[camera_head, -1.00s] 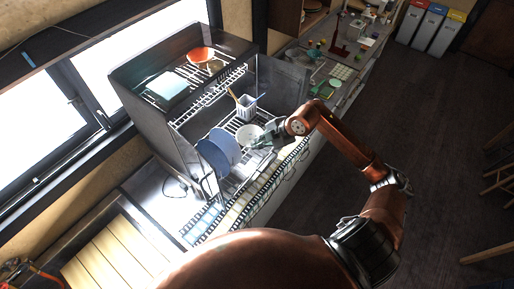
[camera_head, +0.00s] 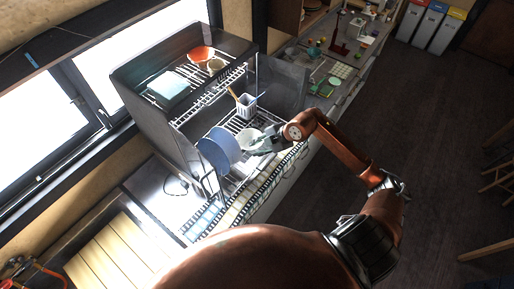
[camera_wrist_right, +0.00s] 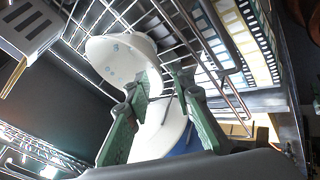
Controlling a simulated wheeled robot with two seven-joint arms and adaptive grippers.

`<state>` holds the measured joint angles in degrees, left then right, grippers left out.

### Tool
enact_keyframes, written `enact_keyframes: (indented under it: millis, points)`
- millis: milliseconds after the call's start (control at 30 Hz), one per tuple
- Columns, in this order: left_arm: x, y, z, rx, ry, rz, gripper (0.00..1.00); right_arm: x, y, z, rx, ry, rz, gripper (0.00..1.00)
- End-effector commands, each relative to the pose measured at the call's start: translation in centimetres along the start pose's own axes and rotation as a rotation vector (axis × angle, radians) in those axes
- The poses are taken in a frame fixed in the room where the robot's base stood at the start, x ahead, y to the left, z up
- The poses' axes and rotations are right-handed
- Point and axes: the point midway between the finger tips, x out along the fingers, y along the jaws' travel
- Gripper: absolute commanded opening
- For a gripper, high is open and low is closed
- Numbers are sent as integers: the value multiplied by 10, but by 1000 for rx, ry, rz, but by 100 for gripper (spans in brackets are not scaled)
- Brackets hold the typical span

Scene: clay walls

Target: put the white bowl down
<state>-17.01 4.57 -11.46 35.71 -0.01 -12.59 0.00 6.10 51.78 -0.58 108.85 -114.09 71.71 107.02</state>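The white bowl (camera_head: 247,137) is in the lower level of the dish rack, right of the blue plate (camera_head: 218,150). My right gripper (camera_head: 262,145) is at the bowl's near right side. In the right wrist view the bowl (camera_wrist_right: 120,58) is tilted, with its inside showing, just past the green fingers of the right gripper (camera_wrist_right: 163,88). The fingertips are apart. The left one overlaps the bowl's edge and a gap shows beside the right one. A white round surface (camera_wrist_right: 158,135) lies between the fingers lower down. My left gripper is not in view.
A utensil cup (camera_head: 246,104) stands behind the bowl. The upper shelf holds an orange bowl (camera_head: 201,53) and a pale blue square item (camera_head: 168,86). Rack wires (camera_wrist_right: 185,45) and the grey rack walls are close around the gripper.

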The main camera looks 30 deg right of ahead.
Motion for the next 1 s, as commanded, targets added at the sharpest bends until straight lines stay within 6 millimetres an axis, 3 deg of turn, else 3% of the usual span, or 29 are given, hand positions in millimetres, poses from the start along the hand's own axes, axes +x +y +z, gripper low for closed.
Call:
enact_keyframes:
  millis: [267,700,1000]
  points:
    - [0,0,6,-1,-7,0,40,-8,2,0,-2,-2,1,22]
    - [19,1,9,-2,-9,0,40,-92,0,0,-3,-3,1,22]
    - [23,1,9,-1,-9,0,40,-121,1,-1,0,-1,0,22]
